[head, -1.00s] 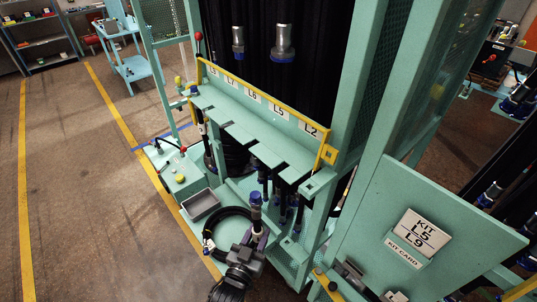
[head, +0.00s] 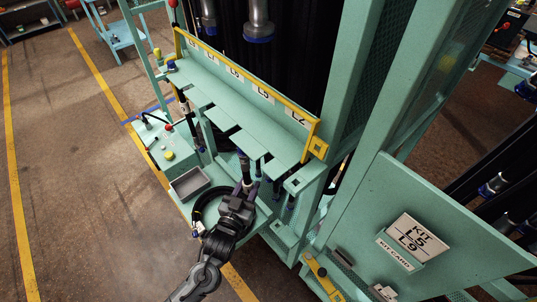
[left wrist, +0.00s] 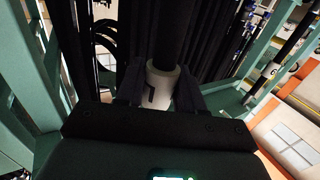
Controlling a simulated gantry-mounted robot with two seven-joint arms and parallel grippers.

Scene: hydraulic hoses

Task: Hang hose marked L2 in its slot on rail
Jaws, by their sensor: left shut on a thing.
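My left gripper (head: 246,187) is shut on a dark hose (head: 246,168), held upright just in front of the rail. In the left wrist view, the hose has a white collar (left wrist: 160,84) between the fingers, with a dark mark only partly visible. The teal rail (head: 225,108) has open slots along its front edge and a yellow-framed label strip. The L2 label (head: 298,119) is at the strip's right end. The hose's top end is close to the rail's front edge; I cannot tell whether they touch. My right gripper is not in view.
Other hoses hang below the rail. A grey tray (head: 189,183) and a coiled black hose (head: 208,208) lie at the rack's base. Large hose fittings (head: 258,22) hang above the rail. A teal panel with a kit card (head: 408,240) stands right.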

